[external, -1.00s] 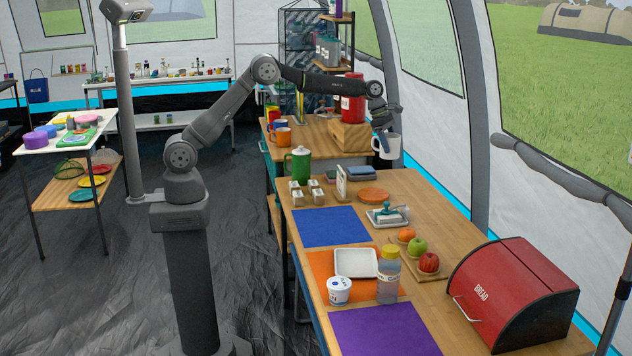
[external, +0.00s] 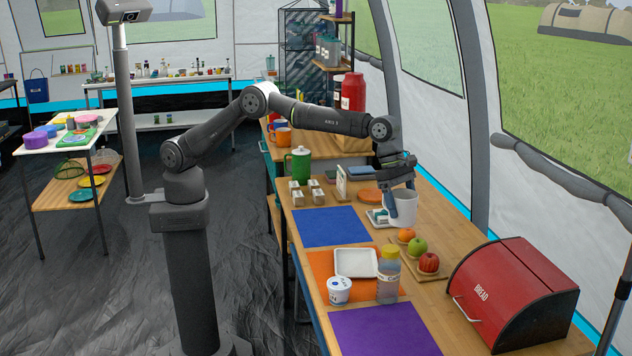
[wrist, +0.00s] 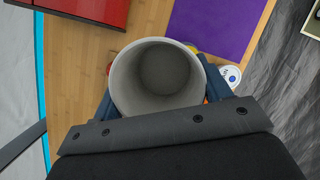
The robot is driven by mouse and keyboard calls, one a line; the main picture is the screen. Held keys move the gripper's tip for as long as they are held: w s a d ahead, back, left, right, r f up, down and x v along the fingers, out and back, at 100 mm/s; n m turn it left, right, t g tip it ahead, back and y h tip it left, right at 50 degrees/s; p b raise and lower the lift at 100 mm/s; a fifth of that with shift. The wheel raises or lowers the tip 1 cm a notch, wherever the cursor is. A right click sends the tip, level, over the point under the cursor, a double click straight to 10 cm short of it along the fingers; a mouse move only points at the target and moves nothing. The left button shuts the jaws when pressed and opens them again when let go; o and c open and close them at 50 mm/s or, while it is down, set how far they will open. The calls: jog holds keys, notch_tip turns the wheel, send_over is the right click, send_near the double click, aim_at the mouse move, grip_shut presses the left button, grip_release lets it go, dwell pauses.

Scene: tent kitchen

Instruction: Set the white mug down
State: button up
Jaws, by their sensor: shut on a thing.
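The white mug (external: 402,211) is held upright by my gripper (external: 399,203) above the wooden table, near the butter dish (external: 381,217) and behind the orange fruit (external: 406,235). In the wrist view the mug (wrist: 157,80) shows its open, empty inside, with a finger of my gripper (wrist: 158,86) at each side. The mug hides part of the table and things below it, so I cannot tell its exact height above the top.
Fruits sit on a wooden board (external: 431,277). A red bread box (external: 513,291) stands front right. Blue (external: 331,227), orange (external: 319,270) and purple (external: 386,330) mats lie left. A white square dish (external: 355,263) and a bottle (external: 388,280) stand on the orange mat.

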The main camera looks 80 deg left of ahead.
jog(key=s+d+m, duration=0.2)
jog(key=s+d, duration=1.4)
jog(key=shift+n, duration=0.3)
jog(key=f, duration=2.3)
jog(key=shift+w+f, duration=0.4)
jog(key=shift+f, duration=0.15)
jog(key=o, duration=1)
jog(key=v, duration=1.2)
jog(key=shift+w+a, duration=0.15)
jog(key=shift+w, duration=0.05)
